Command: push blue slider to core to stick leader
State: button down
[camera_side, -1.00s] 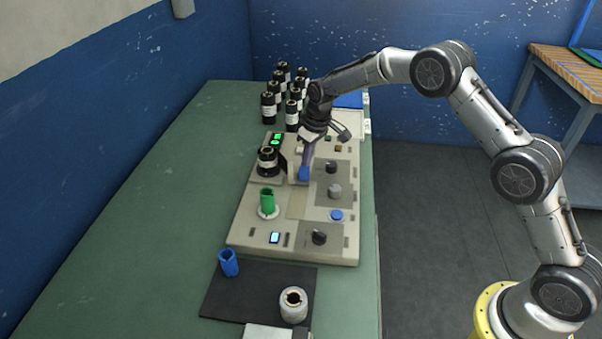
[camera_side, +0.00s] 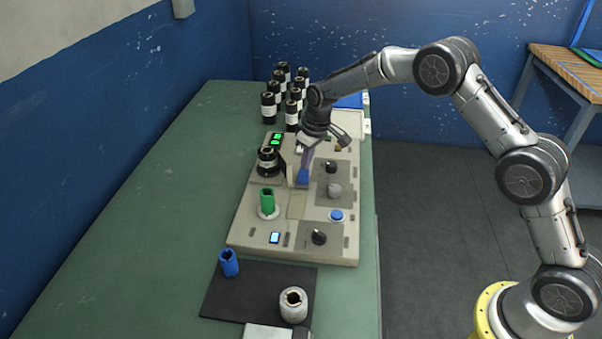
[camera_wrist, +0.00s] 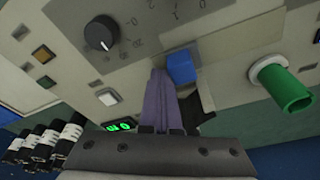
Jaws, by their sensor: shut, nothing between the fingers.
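The blue slider (camera_side: 303,175) is a small blue block near the middle of the machine panel. It also shows in the wrist view (camera_wrist: 181,67). My gripper (camera_side: 307,166) is shut and empty. Its purple-grey fingers (camera_wrist: 160,98) point at the panel right beside the slider; whether they touch it I cannot tell. The green core (camera_side: 267,201) stands upright on a pale round base in front of the slider, and shows at the right of the wrist view (camera_wrist: 288,92). A black roll (camera_side: 267,160) sits on the machine left of the slider. I cannot make out the leader.
The panel (camera_side: 250,236) carries black knobs (camera_side: 319,237), a grey knob (camera_side: 334,190), a blue button (camera_side: 336,215) and a green-lit display (camera_side: 277,138). A blue tube (camera_side: 229,263) and a grey roll (camera_side: 293,305) are on the dark mat (camera_side: 240,297).

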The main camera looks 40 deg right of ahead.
aim_at(299, 194)
jog(key=shift+s+a, duration=2.95)
jog(key=shift+s, duration=0.05)
jog(key=shift+w+d, duration=0.5)
jog(key=shift+r, duration=0.1)
jog(key=w+v, duration=0.1)
jog(key=v, duration=0.6)
jog(key=shift+w+a+r, duration=0.2)
jog(key=shift+w+r, duration=0.05)
jog(key=shift+r, duration=0.25)
